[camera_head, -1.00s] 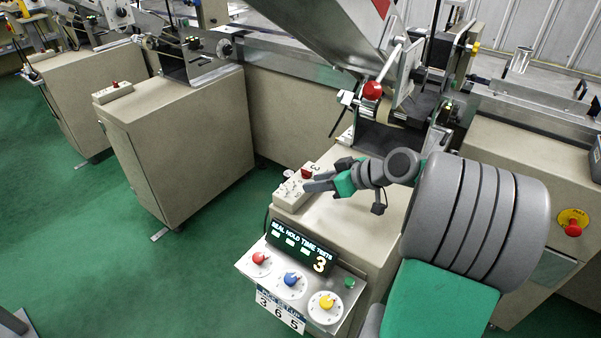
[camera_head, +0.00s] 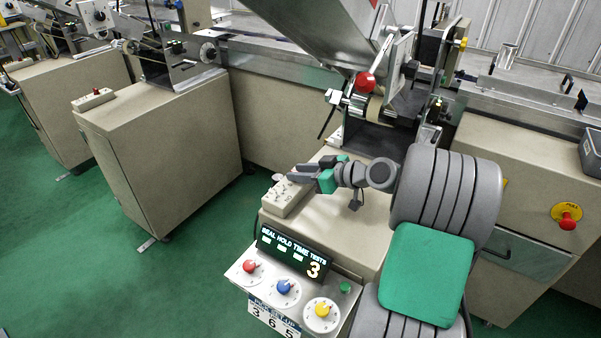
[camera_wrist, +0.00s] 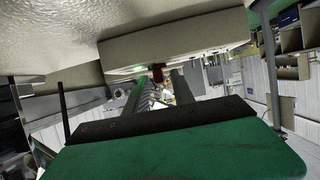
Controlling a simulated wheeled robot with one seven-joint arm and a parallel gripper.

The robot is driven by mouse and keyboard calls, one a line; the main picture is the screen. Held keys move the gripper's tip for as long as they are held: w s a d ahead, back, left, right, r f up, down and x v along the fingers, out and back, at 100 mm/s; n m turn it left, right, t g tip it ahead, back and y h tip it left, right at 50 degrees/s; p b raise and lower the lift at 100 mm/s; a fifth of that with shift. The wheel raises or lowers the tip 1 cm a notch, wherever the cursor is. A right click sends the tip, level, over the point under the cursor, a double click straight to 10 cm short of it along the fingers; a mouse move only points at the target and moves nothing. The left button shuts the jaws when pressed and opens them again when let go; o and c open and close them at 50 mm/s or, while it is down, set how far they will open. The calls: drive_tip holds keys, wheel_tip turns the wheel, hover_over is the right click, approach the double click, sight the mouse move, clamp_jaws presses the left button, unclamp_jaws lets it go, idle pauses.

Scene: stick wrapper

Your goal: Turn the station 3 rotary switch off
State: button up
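In the head view, a small beige switch box (camera_head: 285,197) sits on top of the nearest cabinet. My gripper (camera_head: 296,173) is at the box's far end, its fingers pointing left and covering the box's red switch there. In the wrist view the box (camera_wrist: 180,45) fills the top, seen upside down. A red switch knob (camera_wrist: 158,72) shows between the tips of my two fingers (camera_wrist: 162,82). The fingers are apart; I cannot tell whether they touch the knob.
Below the box are a display (camera_head: 293,253) showing 3 and a panel with red (camera_head: 249,266), blue (camera_head: 283,287) and yellow (camera_head: 323,310) dials. A machine with a red ball lever (camera_head: 365,82) stands behind. A red emergency button (camera_head: 567,222) is at right.

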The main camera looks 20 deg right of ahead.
clamp_jaws()
